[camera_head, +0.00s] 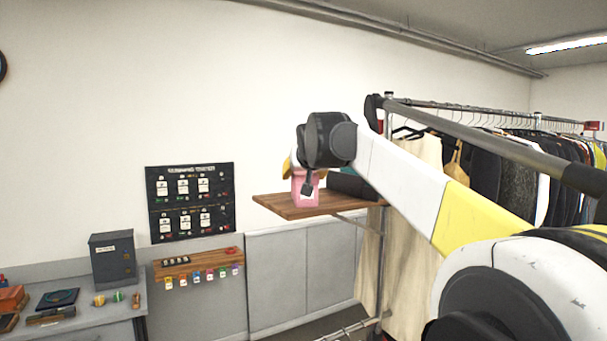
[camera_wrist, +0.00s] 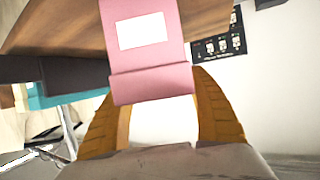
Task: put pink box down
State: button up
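The pink box (camera_head: 305,190) has a white label and appears upright at the wooden shelf (camera_head: 277,203). In the wrist view the pink box (camera_wrist: 150,75) sits between the two yellow-orange fingers of my gripper (camera_wrist: 152,82), which look closed against its sides. In the head view my gripper (camera_head: 304,172) is at the top of the box, partly hidden by my dark wrist. The box's base looks level with the shelf top near its front; I cannot tell whether it bears fully on the wood.
A clothes rack (camera_head: 470,122) full of garments stands to the right. A black panel (camera_head: 190,202) hangs on the wall at left. The shelf's left end is clear.

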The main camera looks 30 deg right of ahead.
jog(key=shift+r, duration=0.1)
jog(key=shift+s+a+r, duration=0.1)
jog(key=shift+s+r, duration=0.05)
jog(key=shift+s, duration=0.05)
jog(key=v, duration=1.2)
jog(key=s+a+f+n+g+y, duration=0.1)
jog(key=s+a+f+g, duration=0.1)
jog(key=s+a+f, duration=0.3)
jog(key=s+a+f+n+g+y, duration=0.1)
jog(key=s+a+f, duration=0.5)
jog(key=s+f, duration=0.7)
jog(key=s+a+f+n+g+y, duration=0.2)
jog(key=s+a+f, duration=0.4)
jog(key=f, duration=1.9)
jog(key=s, duration=0.3)
jog(key=shift+s+g+y, duration=0.2)
jog(key=shift+g+y, duration=0.1)
jog(key=shift+y, duration=0.1)
notch_tip(320, 180, down, 25)
jog(key=b, duration=2.6)
jog(key=shift+f, duration=0.2)
